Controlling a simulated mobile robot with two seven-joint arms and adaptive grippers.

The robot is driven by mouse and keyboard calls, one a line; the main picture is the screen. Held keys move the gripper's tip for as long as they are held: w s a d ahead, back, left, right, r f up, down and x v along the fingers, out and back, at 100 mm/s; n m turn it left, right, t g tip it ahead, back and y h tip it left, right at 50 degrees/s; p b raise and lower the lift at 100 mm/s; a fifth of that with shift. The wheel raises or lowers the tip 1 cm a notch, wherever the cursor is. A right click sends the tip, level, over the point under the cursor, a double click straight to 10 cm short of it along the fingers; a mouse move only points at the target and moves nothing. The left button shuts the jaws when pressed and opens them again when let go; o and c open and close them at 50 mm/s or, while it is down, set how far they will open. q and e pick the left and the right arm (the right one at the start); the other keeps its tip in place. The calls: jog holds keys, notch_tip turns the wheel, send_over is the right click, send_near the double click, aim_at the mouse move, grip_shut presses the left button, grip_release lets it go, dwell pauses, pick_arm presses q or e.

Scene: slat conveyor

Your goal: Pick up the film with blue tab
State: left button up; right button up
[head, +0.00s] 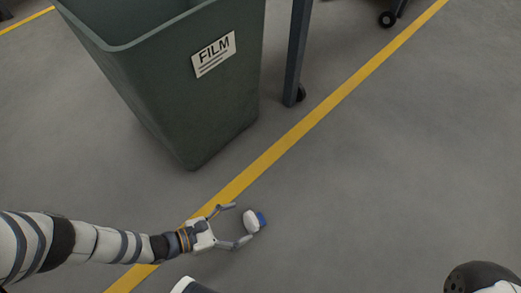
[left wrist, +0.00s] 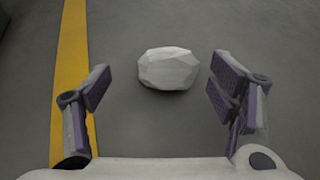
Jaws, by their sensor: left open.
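The film with blue tab (head: 251,221) is a small white, crumpled lump with a blue patch on its right side. It lies on the grey floor just right of the yellow line. My left gripper (head: 236,224) is open, with its fingers spread toward the film on either side of its near end. In the left wrist view the film (left wrist: 168,68) appears as a pale faceted lump ahead of and between the open fingers (left wrist: 163,92), touching neither. Its blue tab is hidden there.
A dark green bin (head: 185,100) with a FILM label (head: 213,54) stands behind the gripper at the upper left. A dark post on a caster (head: 296,55) stands beside it. A yellow floor line (head: 290,138) runs diagonally.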

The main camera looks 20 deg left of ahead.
aim_at(249, 221)
pick_arm(q)
jog(key=b+x, duration=0.1)
jog(key=x, duration=0.1)
jog(key=b+x, duration=0.1)
jog(key=x, duration=0.2)
jog(key=shift+s+d, duration=0.15)
jog(key=shift+d, duration=0.2)
jog(key=shift+c, duration=0.6)
pick_arm(e)
jog(key=shift+w+a+f, duration=0.1)
jog(key=shift+f, duration=0.7)
pick_arm(q)
jog(key=c, duration=0.7)
notch_tip(249, 221, up, 9)
jog(key=p, duration=0.6)
jog(key=shift+f+p, duration=0.15)
jog(key=shift+p, duration=0.15)
notch_tip(249, 221, up, 19)
jog(key=p, duration=1.3)
pick_arm(e)
jog(key=w+r+t, duration=0.1)
jog(key=w+r, duration=0.1)
jog(key=r, duration=0.5)
jog(key=w+r+t, duration=0.2)
jog(key=w+r, duration=0.1)
jog(key=r, duration=0.5)
jog(key=shift+d, duration=0.35)
pick_arm(q)
jog(key=shift+a, duration=0.1)
